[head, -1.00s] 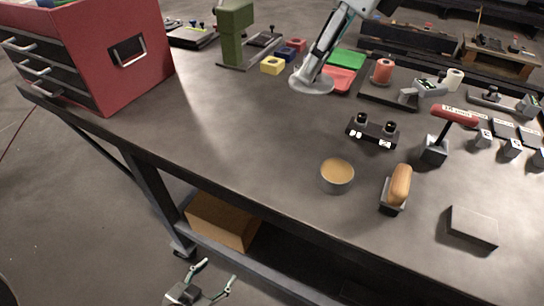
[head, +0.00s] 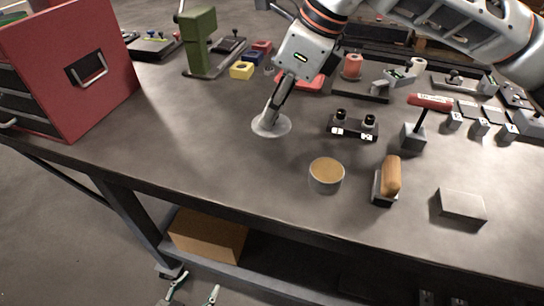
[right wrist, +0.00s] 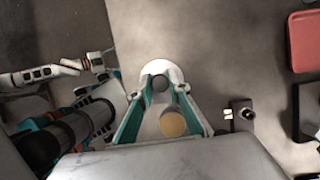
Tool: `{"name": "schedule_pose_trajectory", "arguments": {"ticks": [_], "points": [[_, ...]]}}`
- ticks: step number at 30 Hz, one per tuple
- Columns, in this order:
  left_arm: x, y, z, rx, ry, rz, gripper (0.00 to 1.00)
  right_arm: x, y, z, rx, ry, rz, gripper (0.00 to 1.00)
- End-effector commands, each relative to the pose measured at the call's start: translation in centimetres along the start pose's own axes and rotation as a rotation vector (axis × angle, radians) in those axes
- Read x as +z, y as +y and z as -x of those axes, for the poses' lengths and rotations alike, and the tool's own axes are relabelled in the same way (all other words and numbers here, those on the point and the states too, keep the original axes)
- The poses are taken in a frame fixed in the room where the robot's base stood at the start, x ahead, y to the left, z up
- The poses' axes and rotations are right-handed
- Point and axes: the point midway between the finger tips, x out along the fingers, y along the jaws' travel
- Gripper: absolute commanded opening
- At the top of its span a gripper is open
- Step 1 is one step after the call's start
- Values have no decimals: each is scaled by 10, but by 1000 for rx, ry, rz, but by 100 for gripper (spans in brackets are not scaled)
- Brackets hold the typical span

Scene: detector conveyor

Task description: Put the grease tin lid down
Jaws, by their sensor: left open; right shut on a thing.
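The grease tin lid (head: 284,127) is a pale grey disc in the head view, over the table left of the open grease tin (head: 326,175). My right gripper (head: 269,118) comes down from above and is shut on the lid's middle. In the right wrist view the lid (right wrist: 150,70) shows beyond the fingertips with a dark round knob between them. I cannot tell whether the lid touches the table. The tin (right wrist: 173,124), with tan grease, shows between the finger linkages. My left gripper (head: 194,294) is open and empty at the bottom edge, below the table front.
A red tool chest (head: 70,70) stands at the left. A wooden-handled brush (head: 388,182), a grey block (head: 460,207), a black two-knob device (head: 353,125) and a red-handled tool (head: 430,101) lie right of the lid. The dark table (head: 180,125) is clear left of it.

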Motion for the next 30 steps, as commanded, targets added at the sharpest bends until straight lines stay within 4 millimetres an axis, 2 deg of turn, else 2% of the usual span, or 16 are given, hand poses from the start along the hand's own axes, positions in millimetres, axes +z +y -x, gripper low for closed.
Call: {"name": "schedule_pose_trajectory", "arguments": {"ticks": [3,9,17,24,30], "points": [[0,0,-1,-1,0,-1,58,-12,1,-29,5,1,0,3],[1,0,-1,-2,0,-3,58,-26,1,-62,3,0,0,3],[0,-2,-2,-4,2,-4,58,-33,0,-78,2,1,-1,3],[1,-2,-2,-4,2,-5,58,-45,0,-108,2,1,-1,3],[0,-2,-2,-5,3,-6,58,-46,0,-111,0,-1,0,3]]}}
